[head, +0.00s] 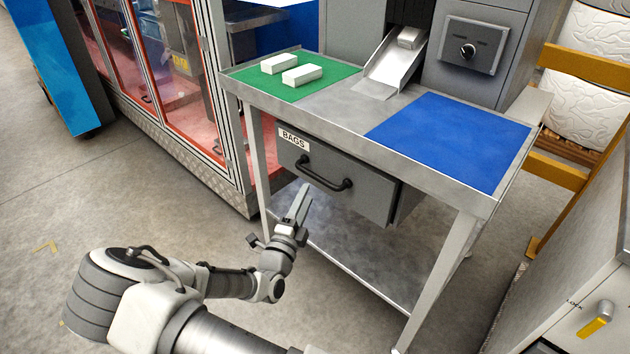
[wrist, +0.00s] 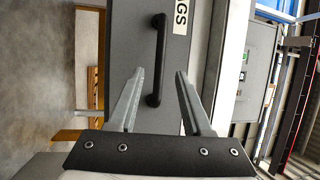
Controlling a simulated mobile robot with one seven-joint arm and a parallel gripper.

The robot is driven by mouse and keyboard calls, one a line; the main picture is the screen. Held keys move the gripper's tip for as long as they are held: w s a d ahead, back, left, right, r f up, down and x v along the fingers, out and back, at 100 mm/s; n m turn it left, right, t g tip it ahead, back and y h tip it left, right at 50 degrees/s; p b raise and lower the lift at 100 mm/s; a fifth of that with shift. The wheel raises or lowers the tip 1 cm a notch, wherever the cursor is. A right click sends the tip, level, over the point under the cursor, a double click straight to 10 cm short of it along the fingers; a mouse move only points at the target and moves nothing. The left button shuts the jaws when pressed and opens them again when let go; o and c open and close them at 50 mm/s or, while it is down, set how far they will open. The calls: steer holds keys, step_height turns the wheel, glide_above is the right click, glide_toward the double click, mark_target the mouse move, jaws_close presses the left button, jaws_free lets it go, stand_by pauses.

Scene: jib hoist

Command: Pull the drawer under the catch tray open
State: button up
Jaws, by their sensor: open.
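The drawer (head: 345,185) is a grey box under the table top, with a white label reading BAGS (head: 293,140) and a black bar handle (head: 323,174) on its front. It looks shut or nearly so; I cannot tell exactly. My gripper (head: 301,204) is in front of and below the handle, apart from it. In the wrist view my gripper (wrist: 160,75) is open and empty, and the handle (wrist: 157,60) stands upright in the picture between the two fingers, farther off. The catch tray is likely the metal chute (head: 392,68) on the table top.
The table (head: 330,108) carries a green mat (head: 328,82) with two white blocks (head: 303,74), and a blue mat (head: 450,140). A lower shelf (head: 365,255) lies under the drawer. A glass-fronted cabinet (head: 180,75) stands left. The floor at left is clear.

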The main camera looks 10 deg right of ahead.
mark_target(315, 175)
steer(key=b+x, duration=0.2)
steer(key=x, duration=0.6)
steer(key=shift+c, duration=0.3)
jaws_close()
stand_by(1.0)
